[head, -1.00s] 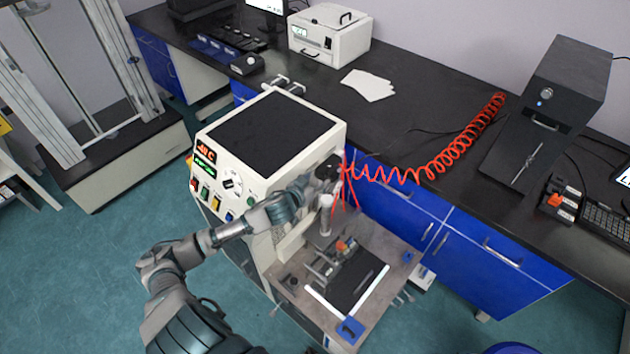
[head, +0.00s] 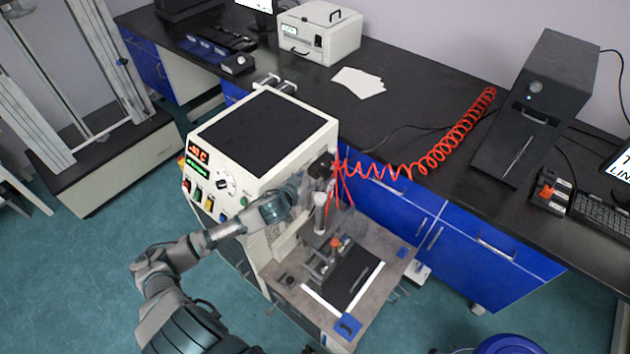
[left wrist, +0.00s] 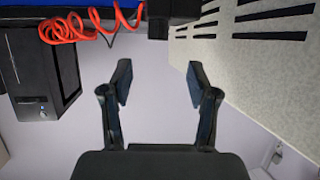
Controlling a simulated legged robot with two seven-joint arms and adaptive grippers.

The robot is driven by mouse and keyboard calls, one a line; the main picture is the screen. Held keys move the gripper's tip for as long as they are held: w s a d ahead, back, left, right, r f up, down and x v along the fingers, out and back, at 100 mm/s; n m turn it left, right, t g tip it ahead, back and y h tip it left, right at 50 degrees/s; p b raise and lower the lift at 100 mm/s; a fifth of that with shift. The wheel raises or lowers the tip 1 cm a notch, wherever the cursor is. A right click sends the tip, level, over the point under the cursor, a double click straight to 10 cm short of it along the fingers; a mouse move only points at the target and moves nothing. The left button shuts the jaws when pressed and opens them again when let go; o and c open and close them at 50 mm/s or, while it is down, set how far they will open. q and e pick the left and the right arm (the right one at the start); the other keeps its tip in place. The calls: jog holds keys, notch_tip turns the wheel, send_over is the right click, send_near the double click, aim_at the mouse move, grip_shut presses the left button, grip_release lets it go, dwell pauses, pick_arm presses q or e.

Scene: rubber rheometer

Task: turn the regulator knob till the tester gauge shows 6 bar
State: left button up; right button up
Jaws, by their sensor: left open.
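The tester (head: 262,135) is a white cabinet with a black top. Its front panel has a round white dial (head: 224,186); I cannot read a pressure on it. A black fitting (head: 322,167) on the cabinet's right side, where the red hose joins, looks like the regulator; its knob is not clear. My left gripper (head: 300,193) is beside that side of the cabinet, just left of and below the fitting. In the left wrist view my left gripper (left wrist: 158,80) is open with nothing between its fingers. Dark parts (left wrist: 172,10) show beyond them. My right gripper is not in view.
A coiled red hose (head: 430,160) runs from the tester to the black bench (head: 410,125). The tester's lower shelf (head: 385,240) carries a clamp fixture (head: 330,255) below my gripper. A black box (head: 540,100) stands on the bench at right.

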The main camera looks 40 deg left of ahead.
pick_arm(q)
jog(key=d+f+n+h+p, duration=0.1)
jog(key=d+n+h, duration=0.25)
jog(key=n, duration=0.25)
jog(key=n+t+y+p, duration=0.4)
jog(key=n, duration=2.6)
send_near(322, 171)
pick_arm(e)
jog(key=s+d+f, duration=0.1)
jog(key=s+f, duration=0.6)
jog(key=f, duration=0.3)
pick_arm(q)
jog(key=w+b, duration=0.1)
jog(key=w, duration=0.2)
jog(key=w+b, duration=0.1)
jog(key=w, duration=0.2)
jog(key=w+a, duration=0.1)
jog(key=w, duration=0.3)
jog(key=shift+f+b, duration=0.25)
jog(key=shift+b, duration=0.15)
jog(key=shift+w+a+r, duration=0.1)
jog(key=shift+w+r, duration=0.05)
jog(key=shift+w, duration=0.65)
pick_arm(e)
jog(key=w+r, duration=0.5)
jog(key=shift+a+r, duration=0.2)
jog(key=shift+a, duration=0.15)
